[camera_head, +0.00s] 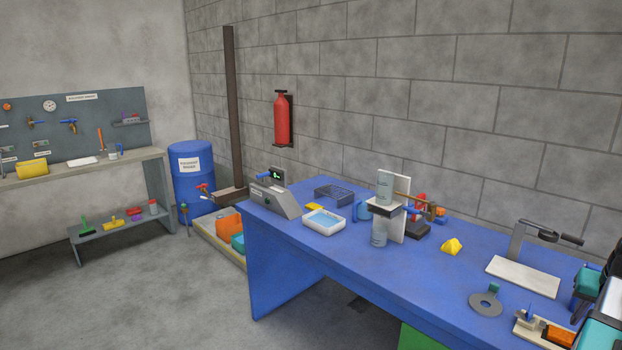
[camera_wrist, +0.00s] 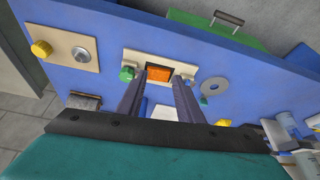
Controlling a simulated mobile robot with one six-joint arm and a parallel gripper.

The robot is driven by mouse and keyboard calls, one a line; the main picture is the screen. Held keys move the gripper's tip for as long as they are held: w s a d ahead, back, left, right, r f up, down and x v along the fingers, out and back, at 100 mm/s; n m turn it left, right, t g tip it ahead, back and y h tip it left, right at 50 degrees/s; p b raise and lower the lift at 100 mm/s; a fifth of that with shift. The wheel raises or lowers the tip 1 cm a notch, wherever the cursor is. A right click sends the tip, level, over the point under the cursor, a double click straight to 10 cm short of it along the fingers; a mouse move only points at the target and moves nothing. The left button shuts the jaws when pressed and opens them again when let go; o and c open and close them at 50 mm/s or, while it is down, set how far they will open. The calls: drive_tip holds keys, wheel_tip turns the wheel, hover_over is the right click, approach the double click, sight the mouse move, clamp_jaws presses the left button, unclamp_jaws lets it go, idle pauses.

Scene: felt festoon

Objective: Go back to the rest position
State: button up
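My gripper (camera_wrist: 159,80) shows in the wrist view as two dark fingers, spread apart with nothing between them. It is over the blue bench (camera_wrist: 100,25). Beyond the fingertips is a pale plate with an orange square (camera_wrist: 158,73) and a green knob (camera_wrist: 127,74). The same plate with its orange part (camera_head: 558,335) shows at the lower right of the head view. Teal and black parts of my arm show at the right edge there; the fingertips cannot be made out in that view.
The blue bench (camera_head: 345,275) also holds a grey ring (camera_head: 479,304), a white board (camera_head: 523,278), a yellow block (camera_head: 451,247), a jar stack before a white panel (camera_head: 396,180), a white tray (camera_head: 324,229) and a grey display unit (camera_head: 272,203). The floor (camera_head: 150,290) at left is clear.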

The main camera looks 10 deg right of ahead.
drive_tip(key=w+a+f+n+g+y, duration=0.1)
drive_tip(key=w+a+f+n+y, duration=0.2)
drive_tip(key=w+a+f, duration=1.1)
drive_tip(key=a+f+n+g+y, duration=0.2)
drive_tip(key=a+f+n+g, duration=0.1)
drive_tip(key=a+f, duration=1.45)
drive_tip(key=s+a+f+n+g, duration=0.1)
drive_tip(key=s+a+f+g, duration=0.1)
drive_tip(key=s+a+f, duration=0.45)
drive_tip(key=s+a+f+n+g, duration=0.1)
drive_tip(key=s+a+f+n, duration=0.15)
drive_tip(key=a+f, duration=0.65)
drive_tip(key=s+a+f+g+h, duration=0.1)
drive_tip(key=s+a+f, duration=0.2)
drive_tip(key=s+f, duration=0.2)
drive_tip(key=s+a+f+g, duration=0.1)
drive_tip(key=s+a+f, duration=0.2)
drive_tip(key=s+f, duration=0.3)
drive_tip(key=shift+s+h, duration=0.4)
drive_tip(key=shift+s, duration=1.5)
drive_tip(key=shift+r, duration=0.1)
